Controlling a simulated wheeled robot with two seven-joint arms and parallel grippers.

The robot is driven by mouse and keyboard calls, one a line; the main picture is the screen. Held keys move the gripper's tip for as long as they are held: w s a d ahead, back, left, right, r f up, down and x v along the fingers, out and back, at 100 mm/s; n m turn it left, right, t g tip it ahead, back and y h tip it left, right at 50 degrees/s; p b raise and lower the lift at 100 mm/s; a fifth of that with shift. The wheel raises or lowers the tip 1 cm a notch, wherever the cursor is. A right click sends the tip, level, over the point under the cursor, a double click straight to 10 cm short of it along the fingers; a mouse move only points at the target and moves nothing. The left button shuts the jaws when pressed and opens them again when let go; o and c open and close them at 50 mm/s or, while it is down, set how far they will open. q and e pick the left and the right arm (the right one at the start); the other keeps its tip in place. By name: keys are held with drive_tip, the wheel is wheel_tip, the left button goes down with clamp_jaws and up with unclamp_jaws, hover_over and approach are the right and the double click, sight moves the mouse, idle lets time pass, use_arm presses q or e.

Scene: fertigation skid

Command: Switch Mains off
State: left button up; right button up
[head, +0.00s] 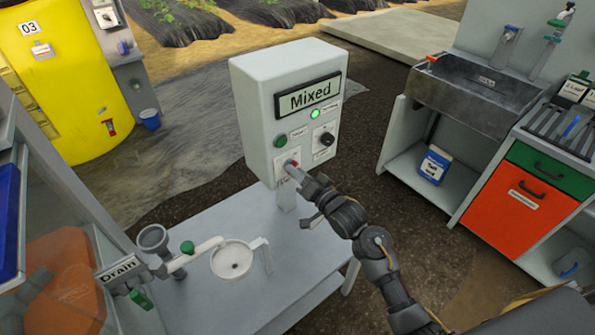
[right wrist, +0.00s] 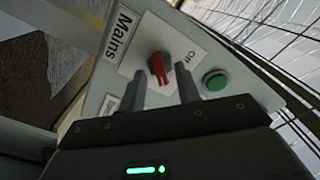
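The Mains switch has a red handle (right wrist: 157,68) on a white plate marked "Mains" and "OFF" in the right wrist view. It sits low on the front of a pale control box (head: 262,110), and a bit of its red shows in the head view (head: 295,163). My right gripper (head: 299,173) is at the switch. In the right wrist view its two fingers (right wrist: 163,92) are apart, with the lower end of the red handle between or just beyond their tips. I cannot tell whether they touch it. My left gripper is not in view.
The box has a "Mixed" display (head: 309,96), a lit green lamp (head: 315,114), a green button (head: 281,141) and a black knob (head: 327,139). Below is a grey table (head: 205,290) with a white dish (head: 232,260) and a "Drain" sign (head: 118,268). A sink (head: 470,85) stands right.

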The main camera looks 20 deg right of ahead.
drive_tip(key=shift+w+a, duration=0.15)
drive_tip(key=shift+w, duration=0.15)
clamp_jaws()
drive_tip(key=shift+n, duration=0.4)
drive_tip(key=n+p, duration=0.2)
drive_tip(key=n, duration=1.4)
drive_tip(key=shift+n, duration=0.7)
